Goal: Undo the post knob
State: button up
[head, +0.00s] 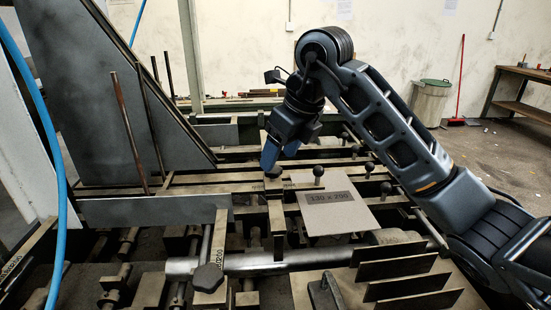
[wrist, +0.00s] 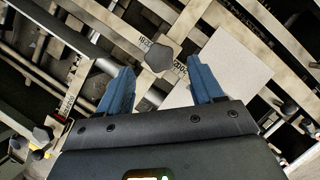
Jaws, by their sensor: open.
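The post knob (head: 272,172) is a dark lobed knob on a post over the feeder's rails, left of the grey board. In the wrist view the knob (wrist: 158,57) shows as a dark, roughly five-sided cap. My gripper (head: 277,161) has blue fingers and hangs just above the knob, pointing down. In the wrist view my gripper (wrist: 161,68) is open, with the knob near the line between its fingertips and a gap on both sides. I see no contact with the knob. The post below the cap is largely hidden in the wrist view.
A grey board (head: 335,212) marked "130 x 200" lies right of the knob. Small ball-topped knobs (head: 318,172) stand around it. Another lobed knob (head: 208,278) sits on the front bar. Upright rusty rods (head: 128,130) and a slanted plate (head: 90,95) rise at left.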

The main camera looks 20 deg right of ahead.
aim_at(277, 169)
jog(key=shift+x, duration=1.55)
jog(key=c, duration=1.1)
